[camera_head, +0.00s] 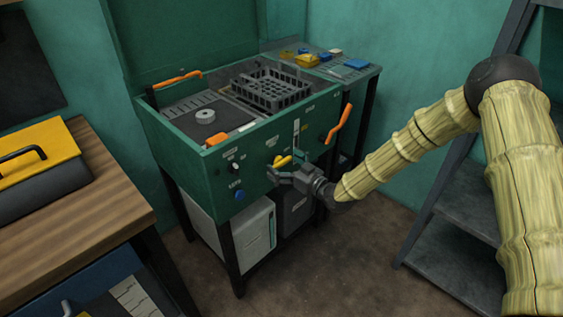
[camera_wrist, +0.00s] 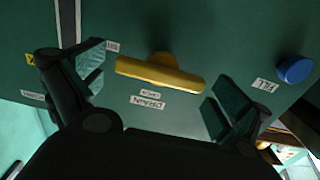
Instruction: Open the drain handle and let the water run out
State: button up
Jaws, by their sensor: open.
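The drain handle (camera_head: 284,161) is a yellow bar on the front panel of a green wash station (camera_head: 215,175). In the wrist view the yellow handle (camera_wrist: 160,73) lies nearly level across the picture, beside an upside-down DRAIN label (camera_wrist: 147,102). My gripper (camera_head: 280,177) is at the front panel, just below the handle in the head view. In the wrist view my gripper (camera_wrist: 152,88) is open, with one finger off each end of the handle and visible gaps. Nothing is held. I cannot make out any water.
A blue knob labelled FILL (camera_wrist: 296,69) is near one finger; it also shows in the head view (camera_head: 239,196). A black basket (camera_head: 270,90) sits on the station. Orange handle (camera_head: 339,124) is at its right. A wooden bench (camera_head: 85,190) stands left, dark shelving (camera_head: 455,210) right.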

jog(key=shift+w+a, duration=0.25)
jog(key=shift+w, duration=0.05)
jog(key=c, duration=0.9)
jog(key=shift+c, duration=0.2)
